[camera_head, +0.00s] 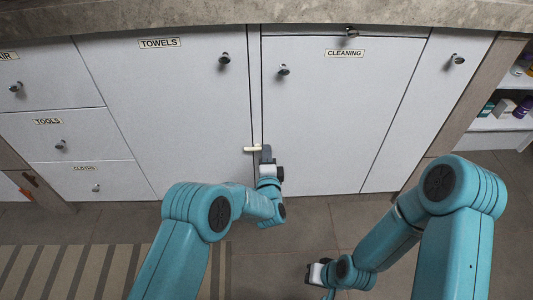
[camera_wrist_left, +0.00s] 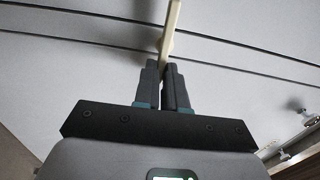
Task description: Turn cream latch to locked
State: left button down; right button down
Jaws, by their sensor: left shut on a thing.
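The cream latch (camera_head: 251,149) is a small bar at the seam between the TOWELS door (camera_head: 165,90) and the CLEANING door (camera_head: 335,110). In the head view it lies roughly level, across the seam. My left gripper (camera_head: 265,151) is at the latch's right end. In the left wrist view the latch (camera_wrist_left: 170,32) runs up from between the fingertips of my left gripper (camera_wrist_left: 166,66), which is shut on it. The fingers hide the gripped end. My right gripper (camera_head: 316,273) is low over the floor, away from the doors; its jaws are too small to read.
Drawers labelled TOOLS (camera_head: 60,138) and CLOTHS (camera_head: 90,182) are at the left. Open shelves (camera_head: 500,122) with small items are at the right. A stone counter (camera_head: 250,14) overhangs the doors. A striped mat (camera_head: 70,270) lies on the tiled floor.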

pick_arm(q)
jog(key=shift+f, duration=0.15)
dwell(0.3)
jog(key=c, duration=1.2)
grip_release()
jog(key=shift+s, duration=0.1)
pick_arm(e)
jog(key=shift+r, duration=0.1)
